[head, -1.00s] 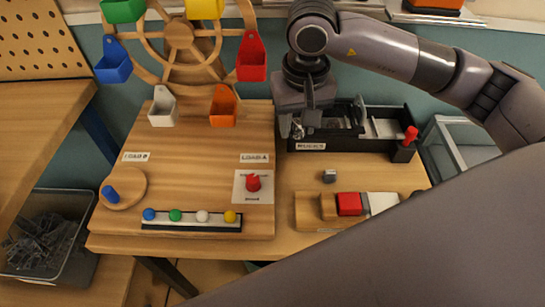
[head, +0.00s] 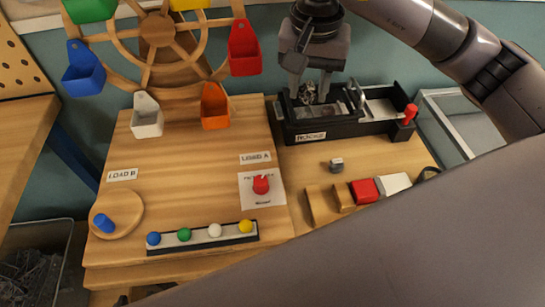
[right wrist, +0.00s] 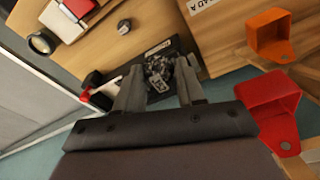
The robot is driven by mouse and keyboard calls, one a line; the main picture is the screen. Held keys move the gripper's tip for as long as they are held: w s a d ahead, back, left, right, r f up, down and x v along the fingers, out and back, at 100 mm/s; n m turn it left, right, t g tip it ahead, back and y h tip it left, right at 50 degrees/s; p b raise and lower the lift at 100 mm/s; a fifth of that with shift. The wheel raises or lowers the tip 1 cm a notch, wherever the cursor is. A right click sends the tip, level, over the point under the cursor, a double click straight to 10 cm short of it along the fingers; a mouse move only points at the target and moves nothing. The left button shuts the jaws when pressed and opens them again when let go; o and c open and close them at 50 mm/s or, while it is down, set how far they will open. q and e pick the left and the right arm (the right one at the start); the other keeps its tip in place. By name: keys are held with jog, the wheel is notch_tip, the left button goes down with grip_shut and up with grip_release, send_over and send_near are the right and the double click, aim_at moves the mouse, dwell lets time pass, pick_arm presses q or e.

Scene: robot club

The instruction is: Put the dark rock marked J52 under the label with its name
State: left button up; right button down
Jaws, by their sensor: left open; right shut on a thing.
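My right gripper (head: 308,90) is shut on a dark, rough rock (right wrist: 156,68) with a small pale tag; its marking is too small to read. In the right wrist view, the fingertips (right wrist: 160,78) are on either side of the rock. In the head view, the rock is at or just above the left part of a black tray (head: 350,128); contact with the tray is unclear. The white label (head: 311,136) on the tray's front seems to read ROCKS. I see no label clearly reading J52. My left gripper is not in view.
A small grey block (head: 336,166) lies before the tray. A red-handled lever (head: 410,114) stands at its right end. A wooden holder (head: 316,205) with red and white blocks is nearer. The Ferris wheel's red bucket (head: 244,48) hangs left of the right gripper.

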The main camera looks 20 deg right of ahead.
aim_at(299, 166)
notch_tip(299, 166, down, 20)
jog(key=shift+r+b, duration=0.1)
jog(key=shift+b, duration=0.25)
dwell(0.4)
jog(key=shift+f+b, duration=0.3)
jog(key=c, duration=0.7)
grip_release()
jog(key=shift+r, duration=0.1)
